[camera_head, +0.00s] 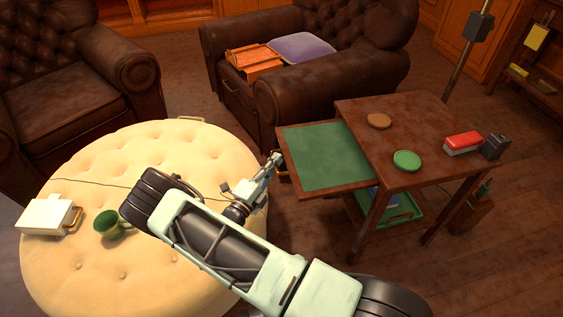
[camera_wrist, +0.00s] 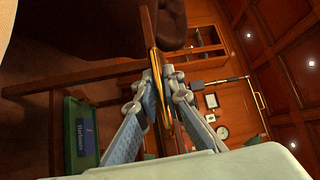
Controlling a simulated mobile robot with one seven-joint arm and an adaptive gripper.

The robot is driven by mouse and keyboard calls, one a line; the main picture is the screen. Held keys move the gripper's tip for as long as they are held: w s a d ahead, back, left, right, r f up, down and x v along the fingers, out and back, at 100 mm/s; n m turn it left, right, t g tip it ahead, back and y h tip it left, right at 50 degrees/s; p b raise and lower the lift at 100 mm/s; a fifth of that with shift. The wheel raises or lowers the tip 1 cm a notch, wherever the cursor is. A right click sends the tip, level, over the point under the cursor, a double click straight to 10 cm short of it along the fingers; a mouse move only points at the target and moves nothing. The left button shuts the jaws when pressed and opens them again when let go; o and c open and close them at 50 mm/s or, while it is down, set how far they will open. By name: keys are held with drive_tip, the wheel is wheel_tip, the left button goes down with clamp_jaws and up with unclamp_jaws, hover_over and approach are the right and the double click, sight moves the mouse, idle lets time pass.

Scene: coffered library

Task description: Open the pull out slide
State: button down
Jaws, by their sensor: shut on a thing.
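The pull-out slide (camera_head: 325,156) has a green top and a brown wooden rim. It sticks well out of the left side of the dark wooden side table (camera_head: 418,142). My gripper (camera_head: 277,158) is at the slide's left edge. In the wrist view, my gripper (camera_wrist: 162,82) is shut on the brass handle (camera_wrist: 163,96), one finger on each side of it. The slide's edge (camera_wrist: 149,25) shows behind the handle. In the head view the fingers partly hide the handle.
A leather armchair (camera_head: 330,85) stands behind. Two coasters, a red-topped box (camera_head: 463,143) and a dark box (camera_head: 496,147) are on the table.

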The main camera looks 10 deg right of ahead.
drive_tip(key=shift+a, duration=0.5)
drive_tip(key=c, duration=2)
unclamp_jaws()
drive_tip(key=shift+c, duration=0.2)
drive_tip(key=v, duration=1.2)
